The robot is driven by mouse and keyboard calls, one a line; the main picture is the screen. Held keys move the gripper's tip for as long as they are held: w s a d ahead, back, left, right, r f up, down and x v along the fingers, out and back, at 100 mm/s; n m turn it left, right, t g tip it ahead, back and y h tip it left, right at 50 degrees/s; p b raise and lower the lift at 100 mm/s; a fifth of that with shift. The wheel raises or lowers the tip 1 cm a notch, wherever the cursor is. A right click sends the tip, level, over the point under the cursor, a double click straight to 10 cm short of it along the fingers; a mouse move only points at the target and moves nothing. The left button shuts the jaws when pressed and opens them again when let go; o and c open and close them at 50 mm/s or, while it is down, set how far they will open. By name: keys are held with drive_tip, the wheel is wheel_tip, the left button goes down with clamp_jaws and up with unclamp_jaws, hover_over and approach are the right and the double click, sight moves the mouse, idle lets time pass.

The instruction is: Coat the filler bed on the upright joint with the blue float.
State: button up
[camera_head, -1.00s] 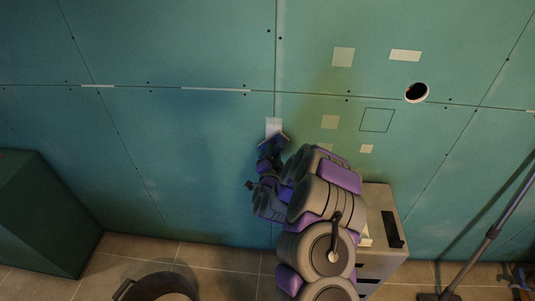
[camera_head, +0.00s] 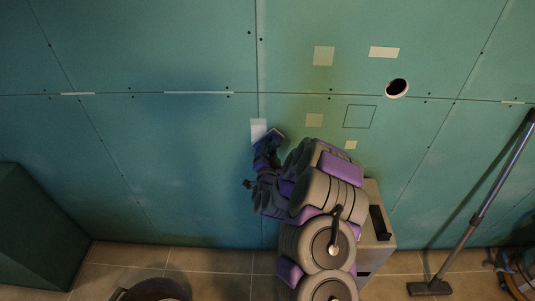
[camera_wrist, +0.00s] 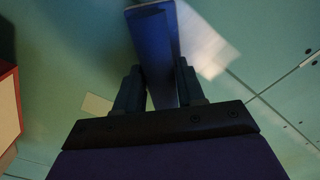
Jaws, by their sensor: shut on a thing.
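The blue float (camera_head: 269,137) is held tilted near the wall, beside the lower right of a white patch (camera_head: 258,128). The patch lies on the upright joint (camera_head: 260,70), which shows as a pale vertical line above it. My gripper (camera_head: 264,150) is shut on the float. In the wrist view, the float (camera_wrist: 155,45) stands up between the two dark fingers of my gripper (camera_wrist: 158,88), and the white patch (camera_wrist: 207,42) is blurred to its right. I cannot tell whether the float touches the wall. The joint below the patch is partly hidden by my arm.
A round hole (camera_head: 397,88) and several pale patches are on the boards at right. A grey box (camera_head: 377,225) stands behind my arm. A dark green block (camera_head: 35,235) is at left, a bucket (camera_head: 155,289) at the front, and a long-handled tool (camera_head: 480,215) leans at right.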

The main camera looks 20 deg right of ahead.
sight(269, 134)
drive_tip(key=shift+r, duration=0.65)
drive_tip(key=w+a+b, duration=0.1)
drive_tip(key=w+a, duration=0.1)
drive_tip(key=a, duration=0.4)
drive_tip(key=shift+w+a+b, duration=0.15)
drive_tip(key=shift+a+b, duration=0.2)
drive_tip(key=shift+s+d+r, duration=0.4)
drive_tip(key=shift+d, duration=0.75)
drive_tip(key=shift+s+d+r, duration=0.35)
drive_tip(key=shift+d+r, duration=0.1)
drive_tip(key=shift+d, duration=0.65)
drive_tip(key=shift+s+d+r, duration=0.4)
drive_tip(key=shift+d, duration=0.75)
drive_tip(key=shift+r, duration=0.1)
